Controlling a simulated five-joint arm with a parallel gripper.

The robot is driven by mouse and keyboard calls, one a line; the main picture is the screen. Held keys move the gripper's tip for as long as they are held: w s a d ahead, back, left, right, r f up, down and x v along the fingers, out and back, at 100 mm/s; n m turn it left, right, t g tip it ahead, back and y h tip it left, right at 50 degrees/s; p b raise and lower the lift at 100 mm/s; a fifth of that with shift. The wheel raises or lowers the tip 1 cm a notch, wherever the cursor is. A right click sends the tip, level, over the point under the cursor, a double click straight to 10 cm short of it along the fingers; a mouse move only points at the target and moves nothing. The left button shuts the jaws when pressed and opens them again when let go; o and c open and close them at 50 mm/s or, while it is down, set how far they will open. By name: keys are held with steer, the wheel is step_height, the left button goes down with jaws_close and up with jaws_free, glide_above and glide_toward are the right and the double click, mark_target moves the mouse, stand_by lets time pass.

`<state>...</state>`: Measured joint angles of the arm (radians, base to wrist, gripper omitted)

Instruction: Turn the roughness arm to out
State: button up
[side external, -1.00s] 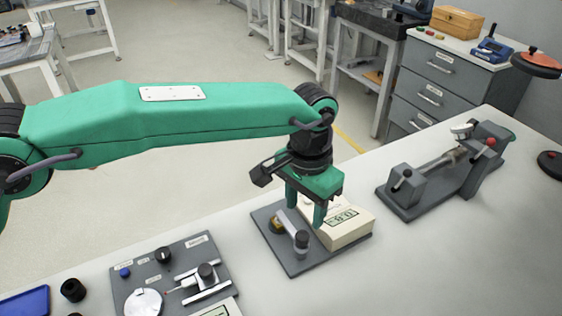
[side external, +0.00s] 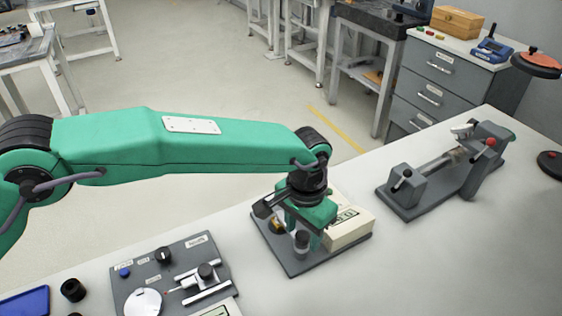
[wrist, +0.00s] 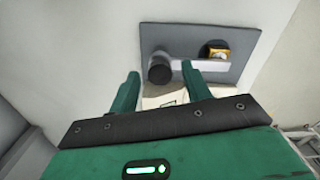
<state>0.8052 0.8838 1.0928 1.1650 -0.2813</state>
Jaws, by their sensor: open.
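The roughness arm is a pale bar (wrist: 200,66) with a dark upright knob (wrist: 158,70) at its free end and a brass-coloured pivot (wrist: 217,51) at the other. It lies flat over a grey base plate (side external: 291,268), beside a cream box with a display (side external: 350,226). My gripper (side external: 303,233) is low over the plate, open, and covers most of the bar in the side view. In the wrist view my gripper (wrist: 160,69) has a finger on either side of the knob's near end. I cannot tell whether either finger touches it.
A grey panel (side external: 150,265) with a dial, knobs and slide stands to the left. A grey bench fixture (side external: 440,170) with a shaft and red knob stands to the right. Black caps (side external: 73,290) and a blue tray (side external: 25,302) are at lower left. The front right table is clear.

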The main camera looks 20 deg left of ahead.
jaws_close()
steer(key=shift+n, duration=0.5)
steer(key=n, duration=0.9)
steer(key=shift+w+r+n, duration=0.1)
steer(key=shift+n, duration=0.3)
steer(key=n, duration=1.1)
